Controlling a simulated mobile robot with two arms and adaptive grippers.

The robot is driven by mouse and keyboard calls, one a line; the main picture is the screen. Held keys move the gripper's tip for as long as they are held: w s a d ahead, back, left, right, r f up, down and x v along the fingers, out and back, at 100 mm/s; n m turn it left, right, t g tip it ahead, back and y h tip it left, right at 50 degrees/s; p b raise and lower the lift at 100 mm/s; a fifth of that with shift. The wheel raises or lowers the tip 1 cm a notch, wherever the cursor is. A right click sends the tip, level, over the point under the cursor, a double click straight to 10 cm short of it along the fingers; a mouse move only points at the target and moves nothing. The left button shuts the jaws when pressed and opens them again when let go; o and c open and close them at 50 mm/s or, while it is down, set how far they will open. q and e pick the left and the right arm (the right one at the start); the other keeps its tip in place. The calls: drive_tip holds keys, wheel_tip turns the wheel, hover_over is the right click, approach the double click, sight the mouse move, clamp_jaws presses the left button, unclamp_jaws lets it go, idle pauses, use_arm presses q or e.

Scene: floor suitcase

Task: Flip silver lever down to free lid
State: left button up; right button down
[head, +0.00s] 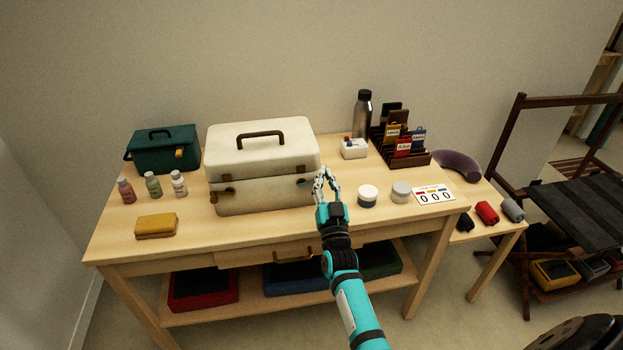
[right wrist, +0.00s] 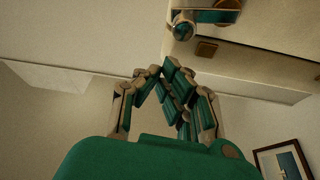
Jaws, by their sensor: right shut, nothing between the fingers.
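A cream case (head: 262,160) with a dark brown top handle stands on the wooden table, its lid down. Brown fittings sit at its front corners. My right gripper (head: 325,174) is shut and empty in front of the case's right end; the fingers hide part of that corner. In the right wrist view, the fingers (right wrist: 168,72) are drawn together, below and left of the cream case wall (right wrist: 262,62). A shiny silver part (right wrist: 183,27), probably the lever, shows on the case above the fingertips, with a brown fitting (right wrist: 206,48) beside it. I cannot tell whether the fingers touch it. My left gripper is out of view.
On the table (head: 197,238) are a green box (head: 164,150), small bottles (head: 153,184) and a yellow block (head: 156,225) at left.

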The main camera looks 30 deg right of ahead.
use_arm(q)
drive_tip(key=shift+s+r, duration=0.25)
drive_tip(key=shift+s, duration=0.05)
use_arm(e)
drive_tip(key=s+a+f, duration=0.1)
drive_tip(key=s+a, duration=0.2)
drive_tip(key=s, duration=0.5)
drive_tip(key=shift+s, duration=0.4)
drive_tip(key=shift+f, duration=0.15)
